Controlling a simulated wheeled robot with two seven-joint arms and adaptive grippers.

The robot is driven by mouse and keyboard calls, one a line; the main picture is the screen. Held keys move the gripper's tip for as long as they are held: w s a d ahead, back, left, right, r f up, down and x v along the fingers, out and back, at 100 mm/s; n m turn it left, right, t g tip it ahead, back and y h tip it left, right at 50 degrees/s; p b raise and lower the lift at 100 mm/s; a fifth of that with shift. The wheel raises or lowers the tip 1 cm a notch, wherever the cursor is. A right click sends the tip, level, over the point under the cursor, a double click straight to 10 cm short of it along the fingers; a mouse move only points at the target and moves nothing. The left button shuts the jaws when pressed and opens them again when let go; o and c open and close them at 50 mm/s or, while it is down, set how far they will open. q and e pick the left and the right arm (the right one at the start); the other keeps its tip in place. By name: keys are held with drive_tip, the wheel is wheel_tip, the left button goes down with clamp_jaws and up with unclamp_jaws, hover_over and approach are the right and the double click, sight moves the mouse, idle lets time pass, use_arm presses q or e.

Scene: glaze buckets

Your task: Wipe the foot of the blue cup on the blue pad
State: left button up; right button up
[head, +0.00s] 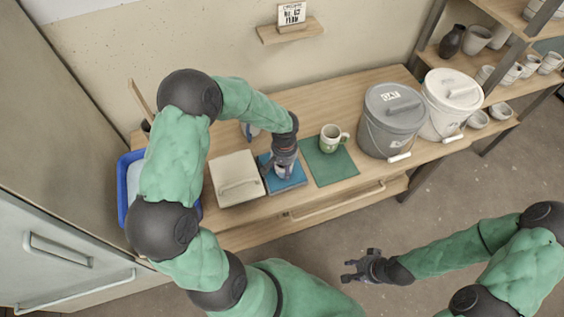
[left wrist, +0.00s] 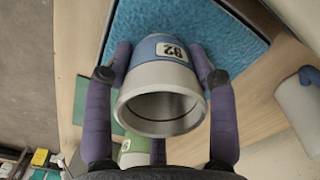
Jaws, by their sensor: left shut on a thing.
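In the head view my left gripper (head: 282,168) is over the blue pad (head: 294,183) and mostly hides the cup. My right gripper (head: 350,271) is open and empty, away from the table over the floor.
A green cup (head: 330,133) stands on a green mat (head: 346,172) right of the blue pad. A cream lidded box (head: 232,165) is close on the left, with a blue tub (head: 123,200) beyond. Grey (head: 392,125) and white (head: 450,105) buckets stand at the right.

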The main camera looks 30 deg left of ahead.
use_arm(q)
drive_tip(key=shift+s+d, duration=0.5)
drive_tip(key=shift+w+a+r, duration=0.1)
drive_tip(key=shift+w+a, duration=1.1)
drive_tip(key=shift+a, duration=0.15)
drive_tip(key=shift+w+a, duration=1.15)
drive_tip(key=shift+a, duration=0.2)
drive_tip(key=shift+s+d+b, duration=0.15)
drive_tip(key=shift+s+d, duration=1)
drive_tip(key=shift+d, duration=0.2)
drive_tip(key=shift+s+d+b, duration=0.15)
drive_tip(key=shift+s+d, duration=0.95)
drive_tip(key=shift+d, duration=0.2)
drive_tip(key=shift+w+a, duration=1.15)
drive_tip(key=shift+a, duration=0.2)
drive_tip(key=shift+w+a, duration=1.1)
drive_tip(key=shift+a, duration=0.2)
wheel_tip(320, 180, up, 7)
drive_tip(key=p, duration=0.5)
drive_tip(key=shift+d, duration=0.1)
